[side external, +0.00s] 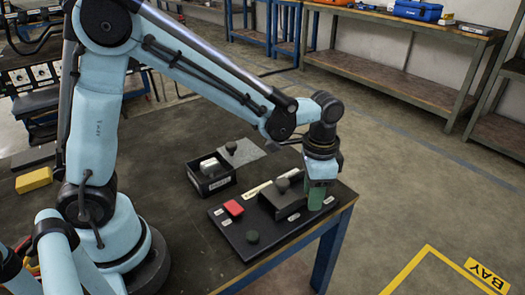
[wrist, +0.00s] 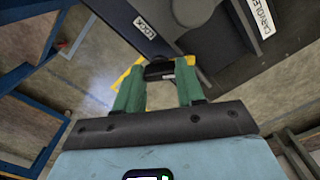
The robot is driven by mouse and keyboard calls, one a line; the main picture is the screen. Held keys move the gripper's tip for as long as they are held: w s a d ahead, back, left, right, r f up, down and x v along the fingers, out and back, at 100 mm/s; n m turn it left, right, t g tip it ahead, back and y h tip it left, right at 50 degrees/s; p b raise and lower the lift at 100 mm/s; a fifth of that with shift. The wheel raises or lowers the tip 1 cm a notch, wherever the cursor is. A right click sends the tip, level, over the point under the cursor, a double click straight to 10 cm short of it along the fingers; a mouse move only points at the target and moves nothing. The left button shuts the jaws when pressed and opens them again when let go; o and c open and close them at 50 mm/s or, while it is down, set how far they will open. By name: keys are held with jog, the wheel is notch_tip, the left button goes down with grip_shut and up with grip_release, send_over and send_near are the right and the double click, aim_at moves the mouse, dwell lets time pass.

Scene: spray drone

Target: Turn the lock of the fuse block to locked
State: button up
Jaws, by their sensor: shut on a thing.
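My gripper (side external: 315,200) points down at the right end of the black panel (side external: 262,249) in the side external view. In the wrist view, its two green fingers (wrist: 160,82) close on a small dark piece, the lock (wrist: 159,70), beside a white label reading LOCK (wrist: 146,27). The fingers hide the lock in the side external view. Its turned angle cannot be read. The grey block (side external: 283,203) with a dark round knob on top, which looks like the fuse block, sits on the panel just left of my gripper.
A grey plate (side external: 241,152) lies farther back. The table edge (side external: 335,222) is close by my gripper.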

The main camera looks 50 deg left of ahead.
jog(key=n, duration=0.6)
jog(key=shift+n, duration=0.4)
dwell(0.3)
jog(key=o, duration=1)
jog(key=shift+o, duration=0.2)
jog(key=shift+r, duration=0.1)
notch_tip(320, 180, up, 12)
jog(key=s+a+f+t, duration=0.3)
jog(key=s+a+t, duration=0.4)
jog(key=a, duration=0.3)
jog(key=shift+s+a+f, duration=0.15)
jog(key=shift+s+f, duration=0.1)
jog(key=shift+s, duration=0.65)
